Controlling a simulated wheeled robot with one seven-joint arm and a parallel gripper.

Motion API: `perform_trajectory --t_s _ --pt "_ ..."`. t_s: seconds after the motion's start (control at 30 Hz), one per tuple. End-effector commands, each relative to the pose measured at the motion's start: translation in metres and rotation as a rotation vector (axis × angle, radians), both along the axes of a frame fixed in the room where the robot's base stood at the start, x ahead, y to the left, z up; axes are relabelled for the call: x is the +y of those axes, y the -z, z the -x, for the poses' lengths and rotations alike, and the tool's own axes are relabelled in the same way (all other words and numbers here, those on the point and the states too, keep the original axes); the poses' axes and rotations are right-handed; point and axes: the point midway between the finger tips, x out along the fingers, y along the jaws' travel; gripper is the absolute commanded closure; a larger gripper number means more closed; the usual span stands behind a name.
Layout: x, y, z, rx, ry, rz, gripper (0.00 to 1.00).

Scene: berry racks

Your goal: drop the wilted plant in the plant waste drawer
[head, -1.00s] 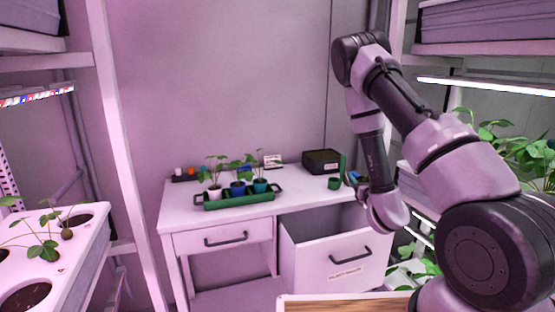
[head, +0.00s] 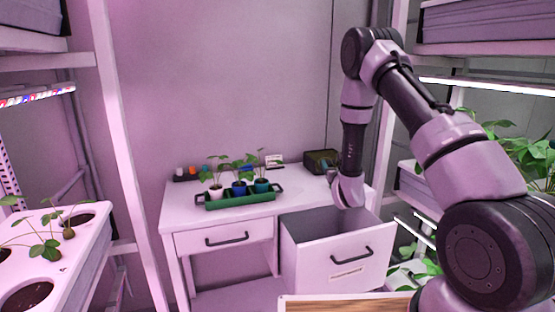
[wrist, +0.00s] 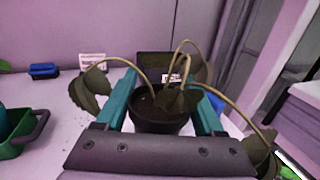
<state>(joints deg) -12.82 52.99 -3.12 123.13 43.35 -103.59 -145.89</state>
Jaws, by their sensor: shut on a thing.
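The wilted plant (wrist: 178,99) has drooping brownish stems and dull, curled leaves in a small dark pot (wrist: 158,120), seen in the wrist view. My gripper (wrist: 163,95) has its teal fingers on both sides of the pot and is shut on it. In the head view my wrist stands over the right part of the desk, at the back of the open drawer; the fingers and plant are hidden there. The plant waste drawer (head: 312,257) is pulled out under the desk's right side, with a handle and a label too small to read surely.
The desk (head: 290,205) carries a green tray (head: 240,201) with several healthy potted plants, a dark box (head: 318,160) and a small white card (head: 274,160). A closed drawer (head: 208,240) is on the left. Plant racks stand at both sides.

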Motion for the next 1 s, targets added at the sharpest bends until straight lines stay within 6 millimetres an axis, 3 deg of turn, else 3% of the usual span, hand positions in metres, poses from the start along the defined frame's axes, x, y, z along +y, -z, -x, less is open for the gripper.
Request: perform_trajectory --t_s 0.4,0.83,0.87,0.9,1.0 --pt "-0.001 0.046 0.0 0.001 0.001 0.0 0.99" --pt "-0.001 0.053 0.001 -0.001 0.001 -0.001 0.99" --pt "-0.001 0.053 0.001 -0.001 0.001 -0.001 0.18" --pt "-0.001 0.053 0.001 -0.001 0.001 -0.001 0.03" --pt "-0.001 0.053 0.001 -0.001 0.001 -0.001 0.0"
